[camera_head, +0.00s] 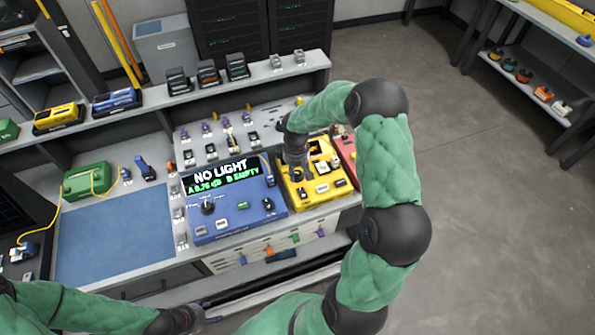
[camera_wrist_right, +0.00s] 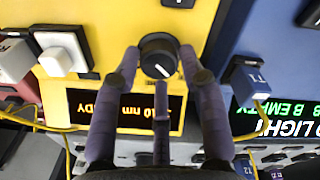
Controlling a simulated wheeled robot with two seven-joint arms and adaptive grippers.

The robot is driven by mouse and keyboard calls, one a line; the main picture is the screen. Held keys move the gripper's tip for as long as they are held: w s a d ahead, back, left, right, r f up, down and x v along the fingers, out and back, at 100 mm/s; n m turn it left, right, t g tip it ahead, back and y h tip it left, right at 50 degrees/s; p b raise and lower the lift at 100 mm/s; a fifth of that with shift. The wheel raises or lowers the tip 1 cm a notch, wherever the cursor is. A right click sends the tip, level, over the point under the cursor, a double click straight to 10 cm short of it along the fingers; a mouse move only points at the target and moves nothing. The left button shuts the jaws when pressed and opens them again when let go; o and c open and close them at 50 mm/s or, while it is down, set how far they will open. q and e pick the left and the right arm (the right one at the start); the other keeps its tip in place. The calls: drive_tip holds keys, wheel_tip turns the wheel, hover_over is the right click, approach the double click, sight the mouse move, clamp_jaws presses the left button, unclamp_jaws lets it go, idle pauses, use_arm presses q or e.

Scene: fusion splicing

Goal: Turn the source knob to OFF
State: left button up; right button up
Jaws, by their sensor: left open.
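A black round knob (camera_wrist_right: 158,56) with a pale pointer line sits on the face of a yellow unit (camera_wrist_right: 120,20); the yellow unit also shows in the head view (camera_head: 328,187). My right gripper (camera_wrist_right: 160,62) has its fingers spread around the knob, one on each side and one below it. Small gaps seem to show, so contact is not clear. In the head view the right gripper (camera_head: 297,158) points down over the yellow unit and hides the knob. My left gripper (camera_head: 208,319) is open and empty at the bottom edge, away from the units.
A blue unit (camera_head: 240,214) reading "NO LIGHT" stands left of the yellow unit, and a red unit (camera_head: 346,150) right of it. A green case (camera_head: 88,181) and a blue mat (camera_head: 110,240) lie further left. Several small parts line the rack behind.

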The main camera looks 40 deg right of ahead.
sight(296, 174)
drive_tip(key=shift+o, duration=0.3)
drive_tip(key=shift+s, duration=0.1)
wheel_tip(296, 174, up, 12)
drive_tip(key=shift+a, duration=0.25)
drive_tip(key=shift+f, duration=0.15)
idle(0.6)
